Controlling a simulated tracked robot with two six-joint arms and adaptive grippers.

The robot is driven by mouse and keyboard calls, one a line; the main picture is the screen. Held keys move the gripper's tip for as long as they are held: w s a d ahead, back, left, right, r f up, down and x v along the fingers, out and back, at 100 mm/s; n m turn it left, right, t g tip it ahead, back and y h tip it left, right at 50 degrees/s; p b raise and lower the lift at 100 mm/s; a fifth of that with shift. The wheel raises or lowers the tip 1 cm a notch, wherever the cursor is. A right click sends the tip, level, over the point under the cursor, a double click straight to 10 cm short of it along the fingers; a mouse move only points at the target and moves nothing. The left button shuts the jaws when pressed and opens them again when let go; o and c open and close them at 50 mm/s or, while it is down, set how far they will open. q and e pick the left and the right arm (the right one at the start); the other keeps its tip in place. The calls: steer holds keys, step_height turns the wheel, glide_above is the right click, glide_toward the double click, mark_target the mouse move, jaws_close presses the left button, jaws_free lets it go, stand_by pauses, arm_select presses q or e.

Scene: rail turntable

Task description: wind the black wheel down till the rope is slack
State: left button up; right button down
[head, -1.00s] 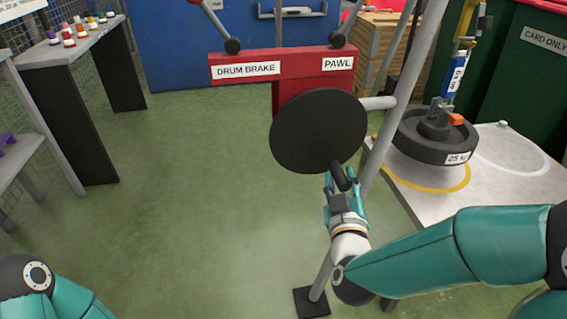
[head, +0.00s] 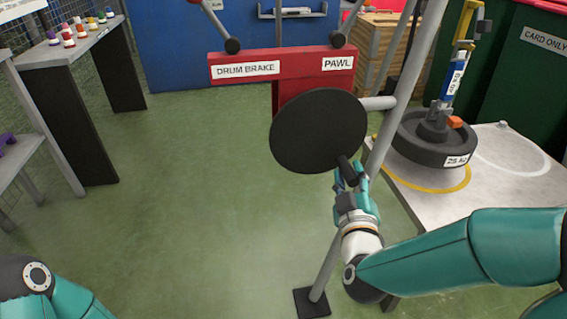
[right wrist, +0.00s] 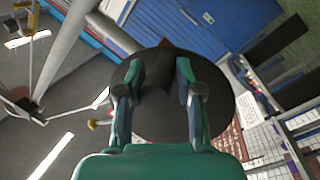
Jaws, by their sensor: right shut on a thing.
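The black wheel (head: 318,128) is a flat disc in front of the red winch frame (head: 312,62). Its black crank handle (head: 347,167) sticks out at the wheel's lower right. My right gripper (head: 351,180) is shut on that handle. In the right wrist view the fingers (right wrist: 160,82) sit either side of the dark handle, with the wheel (right wrist: 216,118) behind. The 25 kg weight (head: 434,138) stands over the yellow ring on the pale platform, with blue and yellow lifting gear above it. I cannot make out the rope or its tension. My left gripper is out of view.
Levers labelled DRUM BRAKE (head: 232,46) and PAWL (head: 338,42) rise from the red frame. A grey post (head: 401,90) stands right of the wheel. The pale platform (head: 495,185) lies right. The green floor left of the wheel is clear.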

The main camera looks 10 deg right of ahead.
steer(key=shift+d+r+n+t, duration=0.3)
steer(key=shift+d+r+n, duration=0.25)
steer(key=shift+d+n, duration=0.15)
steer(key=shift+d+r+n+t, duration=0.15)
steer(key=shift+d+r+n, duration=0.2)
steer(key=shift+n, duration=0.3)
steer(key=shift+d+r+n+t, duration=0.15)
steer(key=shift+r+n, duration=0.3)
steer(key=shift+n, duration=0.2)
steer(key=shift+r, duration=0.1)
steer(key=shift+d+r+n+t+y, duration=0.2)
steer(key=shift+r+n, duration=0.2)
steer(key=shift+n, duration=0.3)
steer(key=shift+d+r+n+t+y, duration=0.15)
steer(key=shift+r+n, duration=0.25)
steer(key=shift+n, duration=0.3)
steer(key=c, duration=0.8)
jaws_free()
steer(key=shift+o, duration=0.4)
steer(key=shift+f, duration=0.15)
